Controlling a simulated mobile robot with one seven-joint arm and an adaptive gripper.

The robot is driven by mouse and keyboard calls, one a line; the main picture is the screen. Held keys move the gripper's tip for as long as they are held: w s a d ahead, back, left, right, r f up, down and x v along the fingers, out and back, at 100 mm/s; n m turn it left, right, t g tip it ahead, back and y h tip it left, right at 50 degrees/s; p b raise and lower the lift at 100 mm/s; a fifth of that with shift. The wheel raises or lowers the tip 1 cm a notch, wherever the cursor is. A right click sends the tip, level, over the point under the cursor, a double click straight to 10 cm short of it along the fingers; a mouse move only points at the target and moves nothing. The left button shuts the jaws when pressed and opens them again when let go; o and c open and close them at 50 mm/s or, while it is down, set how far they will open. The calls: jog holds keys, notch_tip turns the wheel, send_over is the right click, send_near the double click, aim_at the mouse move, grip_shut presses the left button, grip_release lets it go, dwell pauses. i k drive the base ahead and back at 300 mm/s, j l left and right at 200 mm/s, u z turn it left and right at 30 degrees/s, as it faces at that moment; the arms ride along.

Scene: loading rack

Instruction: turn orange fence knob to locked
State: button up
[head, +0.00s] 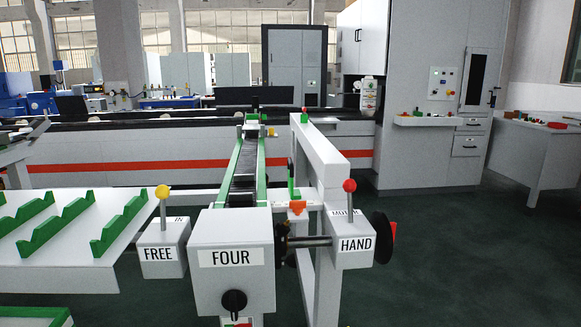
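A small orange piece (297,207) sits on the light crossbar to the right of the green-edged conveyor, just behind the boxes. It looks like the orange fence knob, but it is too small for me to tell its shape or which position it is turned to. No label saying locked is readable near it. My gripper is not in view, and nothing is seen touching the orange piece.
A box marked FOUR (231,235) with a black knob (233,301) stands in front. A yellow-topped lever (162,193) rises at left, a red-topped lever (349,186) at right. A black handwheel (382,238) sticks out right. Dark floor (470,260) is clear at right.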

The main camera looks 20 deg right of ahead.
aim_at(298, 206)
jog(key=i+l+z, duration=0.1)
jog(key=z, duration=0.25)
jog(key=i+l+z, duration=0.15)
jog(key=z, duration=0.2)
jog(key=i+l+z, duration=0.1)
jog(key=z, duration=0.25)
jog(key=i+j, duration=0.2)
jog(key=i, duration=0.25)
